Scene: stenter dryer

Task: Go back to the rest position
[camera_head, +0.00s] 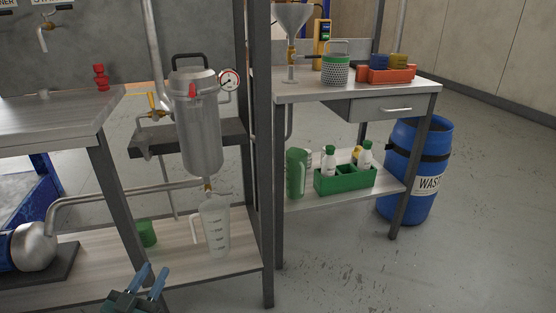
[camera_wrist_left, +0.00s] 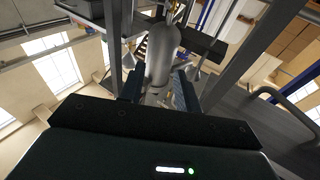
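My left gripper (camera_head: 149,279) shows at the bottom left of the head view, its two blue fingertips pointing up and standing apart. It is in front of the lower wooden shelf (camera_head: 190,262), with nothing seen between the fingers. In the left wrist view the fingers of my left gripper (camera_wrist_left: 160,90) are also apart. A grey steel vessel (camera_wrist_left: 162,55) shows in the gap, beyond the fingertips. My right gripper is in neither view.
A steel filter vessel (camera_head: 200,125) with a gauge hangs above a clear measuring jug (camera_head: 215,228). Dark frame posts (camera_head: 262,190) stand beside them. A bench (camera_head: 300,92) and a blue waste barrel (camera_head: 425,150) are further right. The floor at the right front is clear.

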